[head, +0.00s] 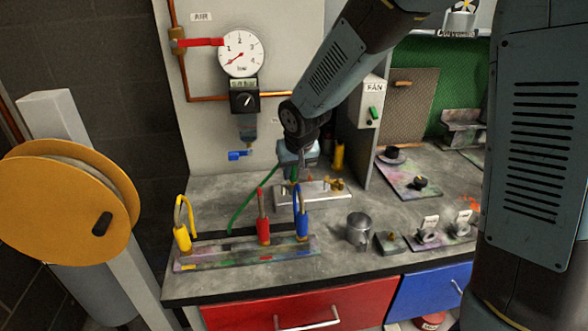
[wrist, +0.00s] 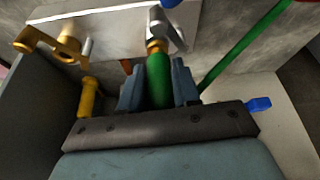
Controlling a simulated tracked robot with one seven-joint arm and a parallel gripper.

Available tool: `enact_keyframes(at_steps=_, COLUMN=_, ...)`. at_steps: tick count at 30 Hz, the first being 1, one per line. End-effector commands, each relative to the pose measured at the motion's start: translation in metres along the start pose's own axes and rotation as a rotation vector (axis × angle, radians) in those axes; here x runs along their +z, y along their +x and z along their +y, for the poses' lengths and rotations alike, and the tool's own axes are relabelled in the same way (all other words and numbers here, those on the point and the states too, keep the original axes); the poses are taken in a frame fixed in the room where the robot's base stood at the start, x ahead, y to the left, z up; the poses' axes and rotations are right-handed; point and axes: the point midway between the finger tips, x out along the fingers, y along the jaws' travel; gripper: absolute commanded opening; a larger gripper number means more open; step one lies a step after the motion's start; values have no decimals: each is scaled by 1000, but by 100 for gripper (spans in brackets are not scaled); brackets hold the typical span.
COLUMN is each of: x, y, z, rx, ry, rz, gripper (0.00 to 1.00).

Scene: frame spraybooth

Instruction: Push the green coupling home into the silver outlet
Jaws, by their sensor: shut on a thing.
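The green coupling (wrist: 159,82) is between the fingers of my gripper (wrist: 158,86) in the wrist view, and the gripper is shut on it. Its brass tip (wrist: 156,46) points at the silver outlet (wrist: 166,27) and meets or overlaps its near end. I cannot tell how deep the tip sits. The outlet is on a pale metal block (wrist: 105,33), which also shows on the bench in the head view (head: 290,200). In the head view my gripper (head: 294,168) is low behind this block, and the coupling is mostly hidden there. A green hose (head: 249,198) runs down to the left.
Brass fittings (wrist: 62,45) stand on the block beside the silver outlet. A yellow cylinder (wrist: 89,98) stands close left of my gripper. Yellow (head: 182,238), red (head: 263,232) and blue (head: 302,224) couplings stand in a front rack. A metal cup (head: 359,229) is to their right.

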Motion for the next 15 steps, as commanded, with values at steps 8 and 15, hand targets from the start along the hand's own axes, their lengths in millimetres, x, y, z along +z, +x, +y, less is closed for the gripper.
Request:
enact_keyframes(at_steps=8, x=2, y=4, z=1, rx=1, ry=0, rz=-2, gripper=38)
enact_keyframes(at_steps=15, x=2, y=4, z=0, rx=1, ry=0, rz=-1, gripper=61)
